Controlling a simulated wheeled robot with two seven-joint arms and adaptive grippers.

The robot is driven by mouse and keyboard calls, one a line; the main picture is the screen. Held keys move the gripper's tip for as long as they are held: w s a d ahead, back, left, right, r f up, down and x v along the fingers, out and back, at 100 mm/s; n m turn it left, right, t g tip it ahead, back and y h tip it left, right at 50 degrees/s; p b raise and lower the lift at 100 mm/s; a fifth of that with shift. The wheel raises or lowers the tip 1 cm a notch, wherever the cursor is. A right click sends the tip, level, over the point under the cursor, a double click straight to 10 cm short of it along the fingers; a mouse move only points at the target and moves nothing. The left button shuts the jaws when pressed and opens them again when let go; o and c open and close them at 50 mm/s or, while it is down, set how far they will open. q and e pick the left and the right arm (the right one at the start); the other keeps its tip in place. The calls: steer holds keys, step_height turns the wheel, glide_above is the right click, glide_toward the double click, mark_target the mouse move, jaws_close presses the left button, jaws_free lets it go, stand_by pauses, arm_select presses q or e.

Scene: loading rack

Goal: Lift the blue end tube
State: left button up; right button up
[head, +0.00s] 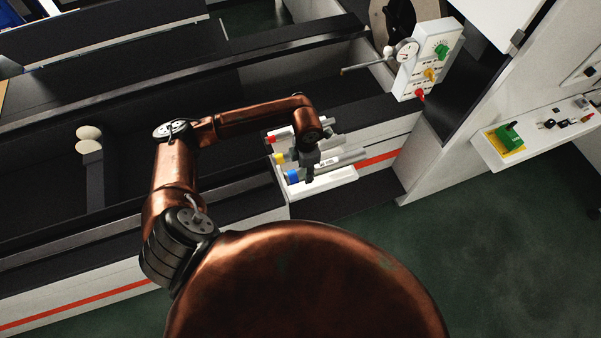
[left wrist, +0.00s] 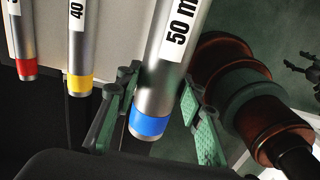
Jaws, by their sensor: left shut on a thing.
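The blue end tube (head: 293,177) is silver with a blue band and lies nearest in the white rack (head: 338,181) in the head view. In the left wrist view the blue end tube (left wrist: 151,122) shows a "50 m" label, its far end cut off. My left gripper (head: 309,176) reaches down over it. The left gripper's green-padded fingers (left wrist: 158,118) stand on either side of the tube, shut on it near the blue end. Whether the tube is clear of the rack cannot be told.
A yellow end tube (left wrist: 79,85) and a red end tube (left wrist: 26,70) lie beside the blue one. Another panel (head: 535,136) is at the right.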

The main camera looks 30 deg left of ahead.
arm_select(q)
steer(key=s+d+r+b, duration=0.1)
steer(key=s+d+r, duration=0.1)
steer(key=d+r, duration=0.8)
steer(key=shift+s+d, duration=0.4)
steer(key=shift+d, duration=0.15)
